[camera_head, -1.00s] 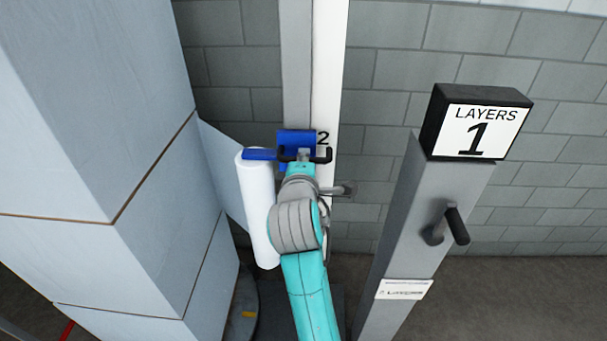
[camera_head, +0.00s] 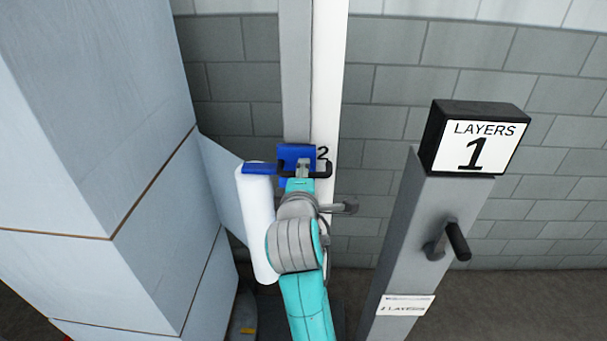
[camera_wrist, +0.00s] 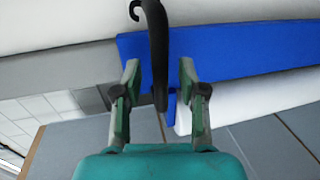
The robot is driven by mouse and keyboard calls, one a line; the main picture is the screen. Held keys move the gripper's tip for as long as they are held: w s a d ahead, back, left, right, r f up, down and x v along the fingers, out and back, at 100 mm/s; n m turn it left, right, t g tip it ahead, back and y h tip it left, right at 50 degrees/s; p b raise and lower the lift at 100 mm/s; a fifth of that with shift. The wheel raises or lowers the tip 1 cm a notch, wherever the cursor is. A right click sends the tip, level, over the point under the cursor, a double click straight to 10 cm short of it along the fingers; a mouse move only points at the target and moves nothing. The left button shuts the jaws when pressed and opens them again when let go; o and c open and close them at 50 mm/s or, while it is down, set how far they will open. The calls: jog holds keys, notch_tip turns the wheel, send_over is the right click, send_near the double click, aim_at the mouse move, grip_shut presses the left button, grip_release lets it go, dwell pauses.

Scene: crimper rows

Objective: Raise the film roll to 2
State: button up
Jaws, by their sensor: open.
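The white film roll (camera_head: 257,225) stands nearly upright on a blue carriage (camera_head: 264,168) that rides on the grey mast. The printed mark 2 (camera_head: 322,153) is on the white strip beside the mast, level with the upper part of the carriage. A black handle (camera_head: 321,170) sticks out from the carriage; it also shows in the wrist view (camera_wrist: 157,45). My gripper (camera_wrist: 160,75) is open, with one finger on each side of the handle and gaps visible. In the head view my gripper (camera_head: 300,173) is at the carriage, and my arm hides part of the mast.
A tall wrapped pale stack (camera_head: 95,130) stands close at left. At right, a grey post (camera_head: 410,235) carries a LAYERS 1 sign (camera_head: 474,146) and a black-handled crank (camera_head: 457,240). A grey block wall (camera_head: 400,60) is behind.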

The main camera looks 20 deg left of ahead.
jog(key=v, duration=1.1)
jog(key=shift+f, duration=0.1)
jog(key=s+d+f+m, duration=0.3)
jog(key=d+f, duration=0.8)
jog(key=f, duration=0.3)
jog(key=s+d+f+m, duration=0.5)
jog(key=s+d+f, duration=0.4)
jog(key=d+f, duration=0.15)
jog(key=s+d+m+h, duration=0.1)
jog(key=s+d+m, duration=0.3)
jog(key=s, duration=0.5)
jog(key=s+d+m+h, duration=0.1)
jog(key=s+d+m, duration=0.3)
jog(key=s, duration=0.4)
jog(key=s+d+m+h, duration=0.2)
jog(key=s+d+m, duration=0.2)
jog(key=s, duration=0.5)
jog(key=shift+s+r+m, duration=0.3)
jog(key=shift+r+m, duration=0.1)
jog(key=shift+m, duration=0.2)
